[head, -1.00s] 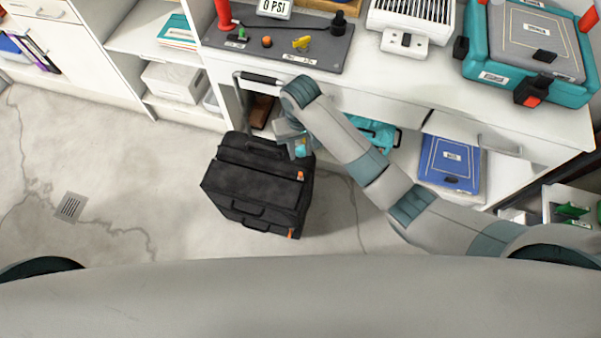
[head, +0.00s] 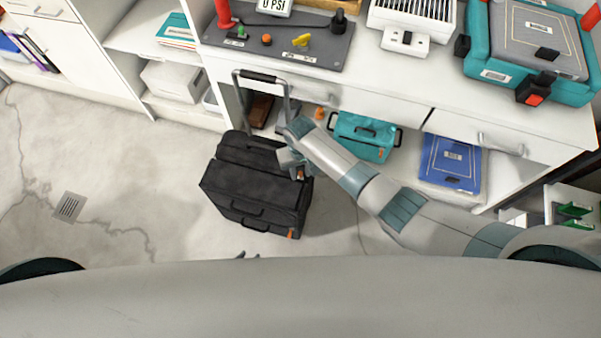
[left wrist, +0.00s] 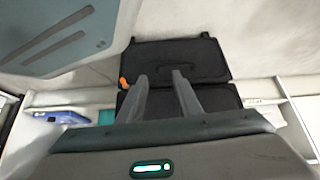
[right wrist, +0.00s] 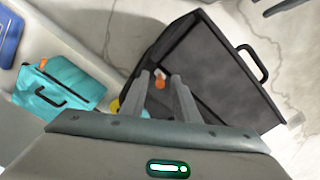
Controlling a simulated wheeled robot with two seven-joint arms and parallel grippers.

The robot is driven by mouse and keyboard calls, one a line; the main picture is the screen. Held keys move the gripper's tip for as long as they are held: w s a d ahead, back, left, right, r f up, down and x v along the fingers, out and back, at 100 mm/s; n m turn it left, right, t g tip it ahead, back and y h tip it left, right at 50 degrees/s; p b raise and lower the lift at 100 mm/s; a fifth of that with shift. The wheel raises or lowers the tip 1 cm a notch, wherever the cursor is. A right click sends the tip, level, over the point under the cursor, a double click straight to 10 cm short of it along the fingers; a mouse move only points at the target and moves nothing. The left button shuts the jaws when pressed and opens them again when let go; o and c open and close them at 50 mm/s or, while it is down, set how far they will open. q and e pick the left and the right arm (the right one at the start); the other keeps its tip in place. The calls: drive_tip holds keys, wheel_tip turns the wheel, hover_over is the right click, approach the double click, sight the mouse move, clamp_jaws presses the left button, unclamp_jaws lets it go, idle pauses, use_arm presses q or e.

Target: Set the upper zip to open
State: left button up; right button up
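The black suitcase (head: 255,187) stands on the floor with its pull handle raised. The upper zip's orange pull (head: 300,174) is at its right side, partly covered by my right gripper (head: 297,165). A lower orange pull (head: 291,234) is near the bottom right corner. In the right wrist view the fingers of my right gripper (right wrist: 160,77) are apart, with an orange pull (right wrist: 160,82) in line between them; contact is unclear. My left gripper (head: 247,256) shows only its fingertips, below the suitcase. In the left wrist view it (left wrist: 160,76) is open and empty, facing the suitcase (left wrist: 178,62).
The white workbench (head: 380,104) stands behind the suitcase. A teal bag (head: 365,138) and a blue case (head: 450,163) are on its lower shelf. The floor (head: 110,190) to the left is clear apart from a drain grate (head: 68,207).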

drive_tip(key=shift+f, duration=0.7)
use_arm(q)
drive_tip(key=shift+w+d+r, duration=0.3)
drive_tip(key=shift+d+r, duration=0.05)
drive_tip(key=shift+d, duration=0.3)
drive_tip(key=shift+s, duration=0.1)
